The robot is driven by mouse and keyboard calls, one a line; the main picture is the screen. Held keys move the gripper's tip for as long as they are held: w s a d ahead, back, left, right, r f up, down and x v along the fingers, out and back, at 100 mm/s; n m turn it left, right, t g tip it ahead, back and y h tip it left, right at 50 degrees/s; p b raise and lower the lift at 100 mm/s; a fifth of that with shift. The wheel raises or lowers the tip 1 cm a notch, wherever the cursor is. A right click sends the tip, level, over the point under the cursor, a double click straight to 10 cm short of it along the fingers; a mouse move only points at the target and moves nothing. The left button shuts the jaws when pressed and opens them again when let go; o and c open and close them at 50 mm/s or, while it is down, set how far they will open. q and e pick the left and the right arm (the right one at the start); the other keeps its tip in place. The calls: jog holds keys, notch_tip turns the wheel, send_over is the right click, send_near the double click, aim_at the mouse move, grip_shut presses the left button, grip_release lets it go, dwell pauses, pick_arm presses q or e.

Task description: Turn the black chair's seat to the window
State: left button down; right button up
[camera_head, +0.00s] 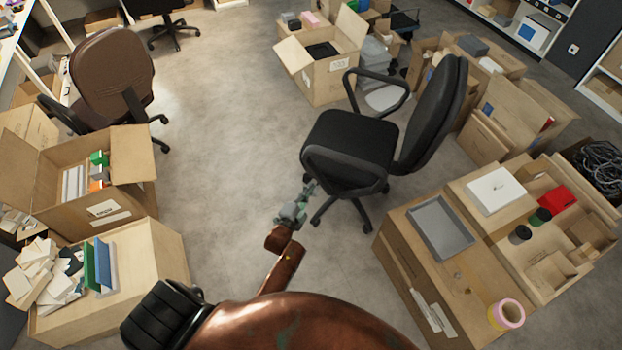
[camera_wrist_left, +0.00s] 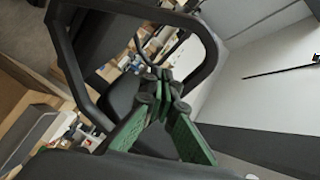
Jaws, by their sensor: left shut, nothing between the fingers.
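The black chair (camera_head: 350,138) stands mid-floor in the head view, with its seat open to the left and its backrest (camera_head: 436,115) on the right. My left gripper (camera_head: 309,187) is shut and empty, low at the near front side of the chair, close to the near armrest (camera_head: 345,168). In the left wrist view my shut green fingers (camera_wrist_left: 163,76) are in front of a black armrest loop (camera_wrist_left: 208,60). I cannot tell whether they touch it. No window can be made out. My right gripper is not in view.
Cartons with a grey tray (camera_head: 440,228) stand close at the chair's right. An open carton (camera_head: 322,75) is behind it. A brown chair (camera_head: 112,72) and more cartons (camera_head: 95,210) line the left. The grey floor (camera_head: 225,130) left of the black chair is clear.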

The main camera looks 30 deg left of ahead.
pick_arm(q)
jog(key=b, duration=0.3)
send_over(313, 171)
jog(key=s+d, duration=0.3)
jog(key=d, duration=0.2)
jog(key=f, duration=0.1)
jog(key=a, duration=0.1)
jog(key=a+f, duration=0.1)
jog(key=a, duration=0.1)
jog(key=shift+w+a+f, duration=0.2)
jog(key=shift+w+f, duration=0.1)
jog(key=shift+a+f, duration=0.1)
jog(key=shift+a, duration=0.2)
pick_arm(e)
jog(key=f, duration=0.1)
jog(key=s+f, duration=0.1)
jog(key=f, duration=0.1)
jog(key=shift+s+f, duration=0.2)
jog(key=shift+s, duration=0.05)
pick_arm(q)
jog(key=shift+a+b, duration=0.15)
jog(key=shift+b, duration=0.2)
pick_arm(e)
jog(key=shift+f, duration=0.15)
